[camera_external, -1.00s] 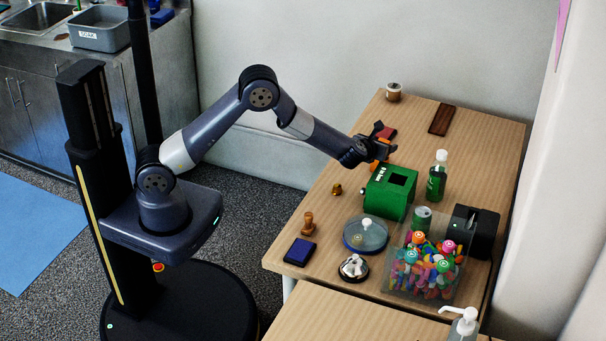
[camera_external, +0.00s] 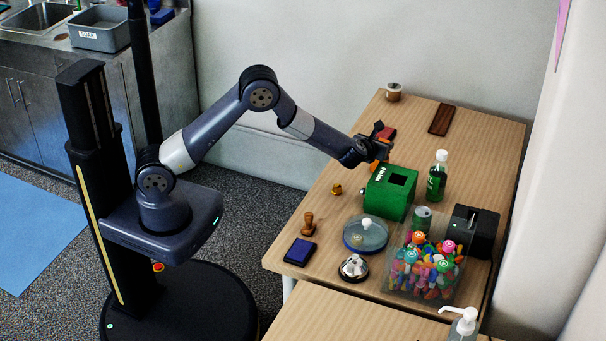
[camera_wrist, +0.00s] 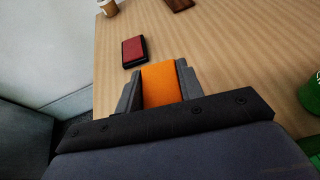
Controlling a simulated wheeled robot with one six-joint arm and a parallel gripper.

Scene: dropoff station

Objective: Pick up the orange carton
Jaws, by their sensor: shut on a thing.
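The orange carton (camera_wrist: 161,85) sits between the two fingers of my gripper (camera_wrist: 159,88) in the wrist view, with a finger against each side. In the external view my gripper (camera_external: 378,149) is over the table, just behind the green box, and only a little orange of the carton (camera_external: 374,165) shows below it. My gripper is shut on the carton. The carton's lower part is hidden, so I cannot tell whether it touches the table.
The green box (camera_external: 387,196) stands close in front of my gripper. A red-topped pad (camera_wrist: 134,50) lies just beyond the fingers. A cup (camera_external: 393,92) and a dark brown slab (camera_external: 440,119) are at the far end. A green bottle (camera_external: 437,178) stands at right.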

